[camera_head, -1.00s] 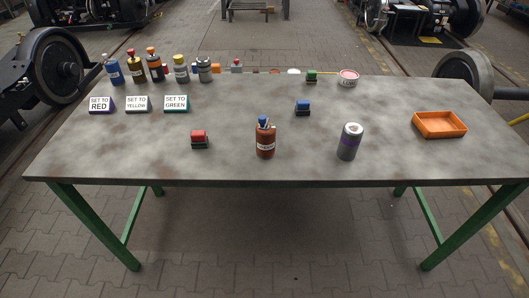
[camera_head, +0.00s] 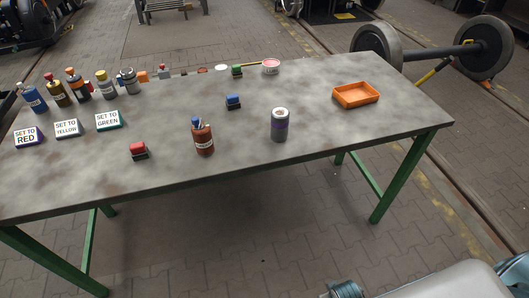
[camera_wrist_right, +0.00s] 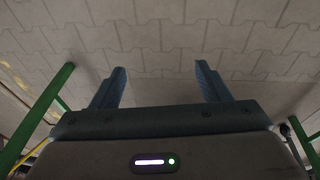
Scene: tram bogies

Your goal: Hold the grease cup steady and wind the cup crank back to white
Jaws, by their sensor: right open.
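No part labelled grease cup or crank can be made out for certain. A grey cylinder with a purple band and a pale top (camera_head: 280,125) stands upright near the table's front edge in the head view. A low pink and white round tin (camera_head: 271,67) sits at the back edge. My right gripper (camera_wrist_right: 160,72) is open and empty in the right wrist view, above the paved floor and away from these objects. My left gripper is not in view.
The grey table (camera_head: 330,128) has an orange tray (camera_head: 356,96) at the right. A wheelset (camera_head: 440,52) stands behind.

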